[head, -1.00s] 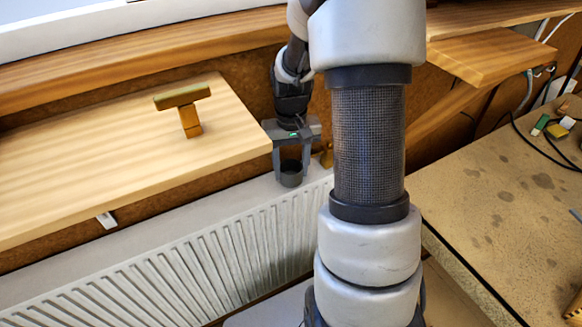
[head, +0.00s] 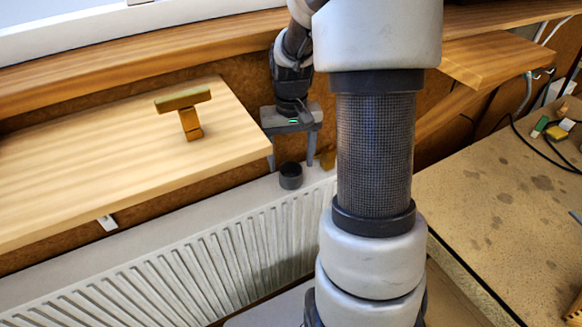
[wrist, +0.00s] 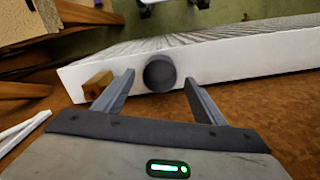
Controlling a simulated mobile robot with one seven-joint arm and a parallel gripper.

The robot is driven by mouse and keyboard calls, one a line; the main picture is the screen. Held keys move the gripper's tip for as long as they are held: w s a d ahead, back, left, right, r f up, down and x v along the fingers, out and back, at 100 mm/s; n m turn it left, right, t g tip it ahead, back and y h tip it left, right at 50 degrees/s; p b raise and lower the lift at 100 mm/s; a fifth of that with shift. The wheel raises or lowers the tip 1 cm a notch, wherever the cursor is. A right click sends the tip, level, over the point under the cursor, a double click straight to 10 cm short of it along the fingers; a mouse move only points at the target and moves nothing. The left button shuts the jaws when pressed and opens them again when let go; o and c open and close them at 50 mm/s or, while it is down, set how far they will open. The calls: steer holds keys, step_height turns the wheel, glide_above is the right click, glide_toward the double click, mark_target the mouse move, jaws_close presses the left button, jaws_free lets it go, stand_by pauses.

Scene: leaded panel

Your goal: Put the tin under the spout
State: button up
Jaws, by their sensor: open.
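A small dark grey round tin (head: 291,176) stands upright on top of the white radiator, near its right end. It also shows in the wrist view (wrist: 160,74), seen from above, between and beyond my fingertips. My gripper (head: 291,162) is open and empty, pointing down just above the tin, with one finger to each side. I cannot make out a spout for certain. A T-shaped brass-coloured piece (head: 186,113) stands on the wooden shelf at the left.
The white radiator (head: 215,235) runs below the wooden shelf (head: 80,150), whose right corner is close to my gripper. A small brown block (wrist: 97,85) is beside the tin at the radiator's end. A speckled bench (head: 490,190) with cables is at the right.

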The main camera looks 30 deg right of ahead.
step_height(320, 180, up, 8)
stand_by(0.7)
